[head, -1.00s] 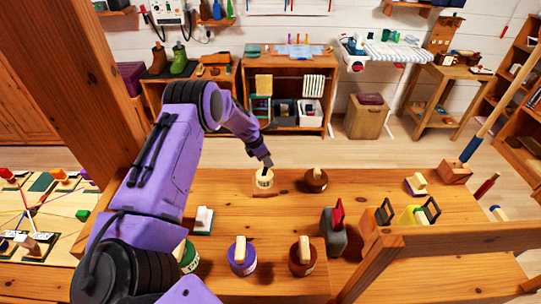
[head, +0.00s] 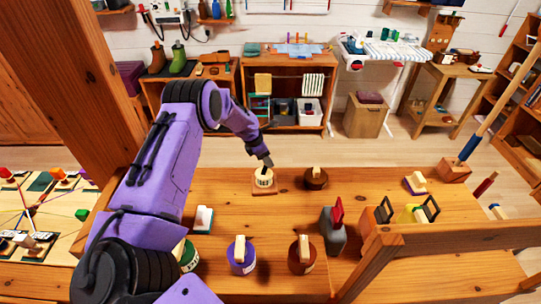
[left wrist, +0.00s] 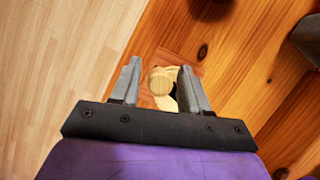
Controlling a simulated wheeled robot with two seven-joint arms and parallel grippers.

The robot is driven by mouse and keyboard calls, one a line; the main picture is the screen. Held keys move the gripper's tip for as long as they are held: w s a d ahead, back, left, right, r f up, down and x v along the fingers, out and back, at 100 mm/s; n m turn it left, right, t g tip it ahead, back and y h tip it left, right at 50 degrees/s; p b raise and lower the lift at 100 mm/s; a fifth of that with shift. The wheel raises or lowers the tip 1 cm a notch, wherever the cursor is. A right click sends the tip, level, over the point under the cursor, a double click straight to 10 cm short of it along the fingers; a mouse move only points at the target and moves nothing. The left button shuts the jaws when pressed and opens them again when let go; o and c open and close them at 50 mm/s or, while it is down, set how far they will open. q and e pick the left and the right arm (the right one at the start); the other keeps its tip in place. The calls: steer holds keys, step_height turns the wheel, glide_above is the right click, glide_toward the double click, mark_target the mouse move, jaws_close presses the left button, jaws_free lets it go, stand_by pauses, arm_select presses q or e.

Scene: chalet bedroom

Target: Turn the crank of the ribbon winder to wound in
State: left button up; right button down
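A small cream drum (head: 264,179) with a pale knob on top stands on a square wooden base at the far edge of the table; I take it for the ribbon winder. My left gripper (head: 267,163) is directly over its top. In the left wrist view the left gripper (left wrist: 159,72) has its fingers apart, with the round pale crank knob (left wrist: 160,81) between them. A gap shows between the left finger and the knob; the right finger is close to it, and contact is unclear. Part of the drum is hidden behind the fingers. My right gripper is not in view.
A brown drum (head: 316,179) stands just right of the winder. A purple drum (head: 241,257), another brown drum (head: 302,256) and a grey block with a red handle (head: 333,232) stand nearer. A wooden rail (head: 450,239) crosses the front right. The tabletop around the winder is mostly clear.

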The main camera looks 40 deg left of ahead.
arm_select(q)
steer(key=shift+r, duration=0.15)
steer(key=b+v, duration=0.2)
steer(key=v, duration=0.8)
steer(key=shift+r, duration=0.15)
